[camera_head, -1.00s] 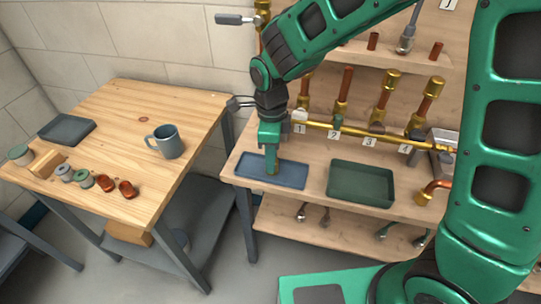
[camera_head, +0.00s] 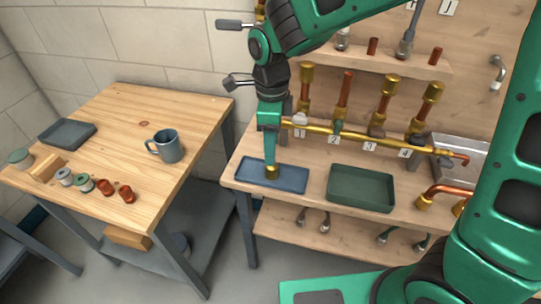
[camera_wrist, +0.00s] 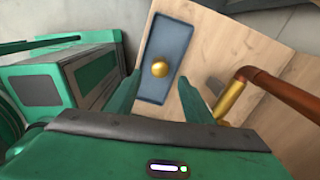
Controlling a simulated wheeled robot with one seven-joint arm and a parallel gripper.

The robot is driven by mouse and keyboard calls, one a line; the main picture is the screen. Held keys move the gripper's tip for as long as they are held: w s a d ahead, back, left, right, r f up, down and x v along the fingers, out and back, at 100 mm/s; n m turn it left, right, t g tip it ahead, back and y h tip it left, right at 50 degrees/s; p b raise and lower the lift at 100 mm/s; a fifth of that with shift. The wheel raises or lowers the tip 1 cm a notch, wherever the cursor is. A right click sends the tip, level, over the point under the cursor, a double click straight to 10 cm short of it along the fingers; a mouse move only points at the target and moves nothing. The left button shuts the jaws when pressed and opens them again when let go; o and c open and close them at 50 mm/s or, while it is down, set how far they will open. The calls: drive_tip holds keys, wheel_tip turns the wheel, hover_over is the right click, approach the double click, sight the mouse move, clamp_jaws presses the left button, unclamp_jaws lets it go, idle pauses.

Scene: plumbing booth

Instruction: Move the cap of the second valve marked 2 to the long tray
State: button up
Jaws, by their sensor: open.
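The brass cap (camera_head: 271,171) rests in the long blue tray (camera_head: 291,184) on the workbench, towards the tray's left-middle part. My gripper (camera_head: 269,154) is just above the cap, open and empty. In the wrist view the round top of the cap (camera_wrist: 160,69) lies in the blue tray (camera_wrist: 153,94), between and beyond the spread fingers of my gripper (camera_wrist: 161,92). The second valve's pipe (camera_head: 344,90), above the label 2 (camera_head: 335,141), shows a bare copper top. The pipes at labels 1, 3 and 4 carry brass caps.
A green tray (camera_head: 360,189) sits to the right of the blue one. A brass manifold pipe (camera_head: 350,134) runs behind the trays. A wooden table (camera_head: 120,130) at left holds a mug (camera_head: 167,146), a grey tray (camera_head: 66,134) and several small parts.

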wheel_tip(320, 180, up, 6)
drive_tip(key=shift+f, duration=0.15)
idle(0.5)
